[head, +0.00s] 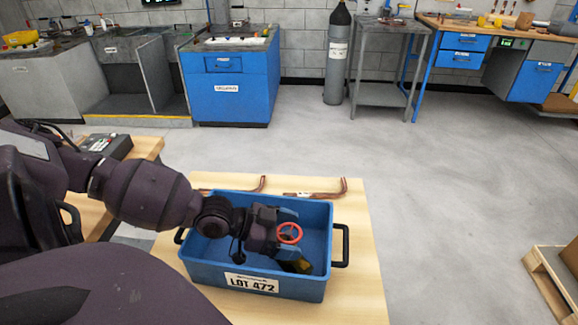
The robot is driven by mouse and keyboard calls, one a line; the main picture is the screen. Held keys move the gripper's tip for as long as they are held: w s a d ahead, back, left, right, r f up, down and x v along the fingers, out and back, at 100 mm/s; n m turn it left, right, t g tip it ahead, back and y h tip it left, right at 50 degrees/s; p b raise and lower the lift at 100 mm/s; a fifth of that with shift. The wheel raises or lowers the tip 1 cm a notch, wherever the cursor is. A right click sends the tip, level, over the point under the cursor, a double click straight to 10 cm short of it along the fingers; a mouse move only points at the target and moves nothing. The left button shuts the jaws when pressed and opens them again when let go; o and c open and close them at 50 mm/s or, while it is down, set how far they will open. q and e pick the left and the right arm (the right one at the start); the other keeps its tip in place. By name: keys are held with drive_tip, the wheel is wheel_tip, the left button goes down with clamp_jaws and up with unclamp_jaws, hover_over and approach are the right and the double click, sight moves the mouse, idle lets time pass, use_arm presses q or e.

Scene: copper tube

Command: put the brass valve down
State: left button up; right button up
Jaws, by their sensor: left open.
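The brass valve has a red handwheel (290,233) and a dark yellow body (299,265). It is inside the blue crate (222,272) labelled LOT 472, toward the crate's right half. My left gripper (284,238) reaches into the crate from the left. Its jaws are open, with the fingertips close around the handwheel. I cannot tell whether a finger still touches the valve. The gripper hides part of the valve and the crate floor. My right gripper is out of view.
The crate stands on a light wooden table (357,290) with black handles at its ends. Bent copper tubes (325,192) lie behind it. A grey case (108,146) sits on another wooden surface at left. A pallet (555,285) stands at lower right. The floor beyond is clear.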

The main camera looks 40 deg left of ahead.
use_arm(q)
drive_tip(key=shift+s+a+r, duration=0.3)
drive_tip(key=p+v, duration=0.1)
drive_tip(key=v, duration=0.4)
drive_tip(key=shift+s+a+r+p, duration=0.2)
drive_tip(key=shift+s+a+p, duration=0.05)
drive_tip(key=shift+a+p, duration=0.05)
drive_tip(key=shift+s+a+r, duration=0.1)
drive_tip(key=shift+s+a, duration=0.15)
drive_tip(key=shift+s, duration=0.05)
